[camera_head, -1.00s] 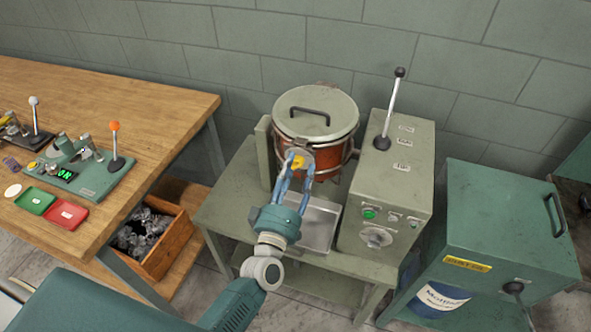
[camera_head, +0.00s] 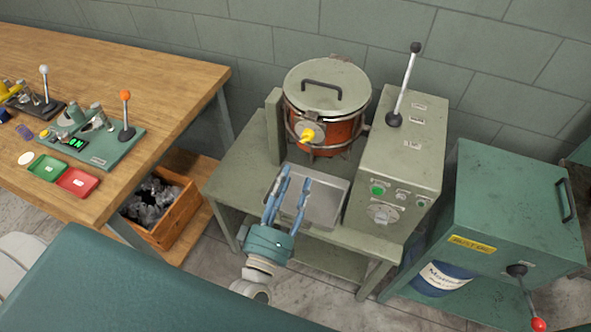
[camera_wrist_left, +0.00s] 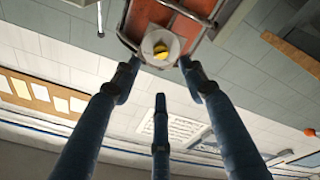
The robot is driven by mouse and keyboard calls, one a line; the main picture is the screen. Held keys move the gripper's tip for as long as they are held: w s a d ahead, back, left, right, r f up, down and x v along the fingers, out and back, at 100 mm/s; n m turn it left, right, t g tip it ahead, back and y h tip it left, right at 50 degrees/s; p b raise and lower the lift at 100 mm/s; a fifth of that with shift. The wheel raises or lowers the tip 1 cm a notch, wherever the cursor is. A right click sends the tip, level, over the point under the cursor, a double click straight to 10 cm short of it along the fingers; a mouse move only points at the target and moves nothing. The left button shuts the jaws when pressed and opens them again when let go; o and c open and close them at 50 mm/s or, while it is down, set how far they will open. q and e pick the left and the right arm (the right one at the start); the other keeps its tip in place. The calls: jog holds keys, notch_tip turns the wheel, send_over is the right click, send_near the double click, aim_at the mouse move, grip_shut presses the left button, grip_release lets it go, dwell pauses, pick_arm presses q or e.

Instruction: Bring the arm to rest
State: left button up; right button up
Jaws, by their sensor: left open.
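My left gripper (camera_head: 294,178) is open and empty, with its blue fingers apart above the metal tray (camera_head: 323,203). It also shows in the left wrist view (camera_wrist_left: 160,75), with nothing between the fingers. The orange pot (camera_head: 333,134) with a grey lid (camera_head: 327,85) stands behind the gripper on a grey-green stand. Its yellow knob (camera_head: 308,135) lies beyond the fingertips, and a clear gap separates them in the head view. The knob also shows in the left wrist view (camera_wrist_left: 161,51). My right gripper is not in view.
A control box (camera_head: 405,150) with an upright lever stands right of the pot. A green cabinet (camera_head: 515,205) is further right. The wooden workbench (camera_head: 150,75) on the left carries small lever devices. A wooden crate (camera_head: 180,215) sits below it.

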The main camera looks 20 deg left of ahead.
pick_arm(q)
jog(key=shift+s+f, duration=0.1)
dwell(0.5)
jog(key=s+f+m+g+h, duration=0.1)
jog(key=s+f+m+g, duration=0.2)
jog(key=f, duration=0.8)
jog(key=s+d+f+m+g+h+b, duration=0.1)
jog(key=s+f+m+g, duration=0.25)
jog(key=f, duration=0.75)
jog(key=s+f+m+g+h, duration=0.1)
jog(key=s+f+m+g, duration=0.15)
jog(key=f, duration=0.95)
jog(key=s+a+f+m+g+y, duration=0.1)
jog(key=s+a+f+g, duration=0.1)
jog(key=s+f, duration=0.4)
jog(key=s+a+f+m+g, duration=0.2)
jog(key=s+f, duration=0.5)
jog(key=s, duration=0.7)
jog(key=s+a+f+m+g+y, duration=0.1)
jog(key=s+a+f+g, duration=0.3)
jog(key=s, duration=0.5)
notch_tip(320, 180, down, 2)
jog(key=shift+s+f+m+g+y+b, duration=0.15)
jog(key=shift+s+m+g+y+b, duration=0.2)
jog(key=shift+g, duration=0.55)
